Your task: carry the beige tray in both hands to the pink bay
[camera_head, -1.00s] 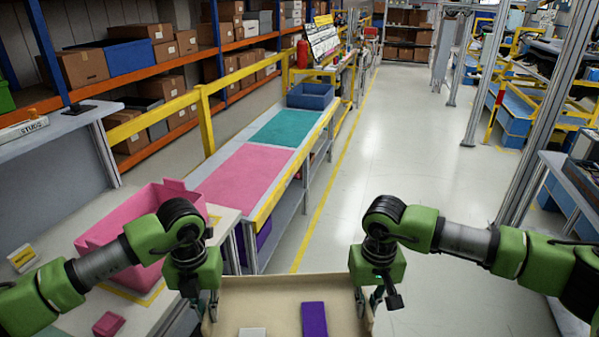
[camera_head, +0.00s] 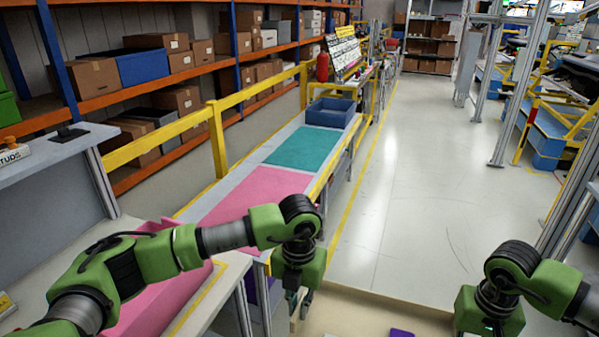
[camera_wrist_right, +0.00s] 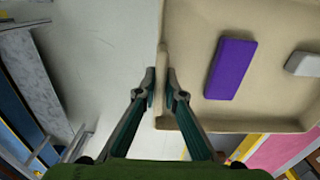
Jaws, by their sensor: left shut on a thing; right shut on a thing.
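The beige tray (camera_head: 390,303) is at the bottom of the head view, mostly cut off by the frame. My left gripper (camera_head: 299,303) is shut on its left wall. My right gripper (camera_wrist_right: 162,88) is shut on the opposite wall, with the rim between its fingers in the right wrist view; its tips are out of the head view. A purple block (camera_wrist_right: 230,68) and a white block (camera_wrist_right: 303,64) lie in the tray. The pink bay (camera_head: 255,188) is a pink mat on the long bench, ahead and left of the tray, partly hidden by my left arm.
A teal mat (camera_head: 298,148) and a blue tote (camera_head: 331,113) are farther along the bench. A pink bin (camera_head: 165,295) stands on the near-left table, partly behind my left arm. A yellow rail (camera_head: 217,140) runs behind the bench. Open floor (camera_head: 440,190) is on the right.

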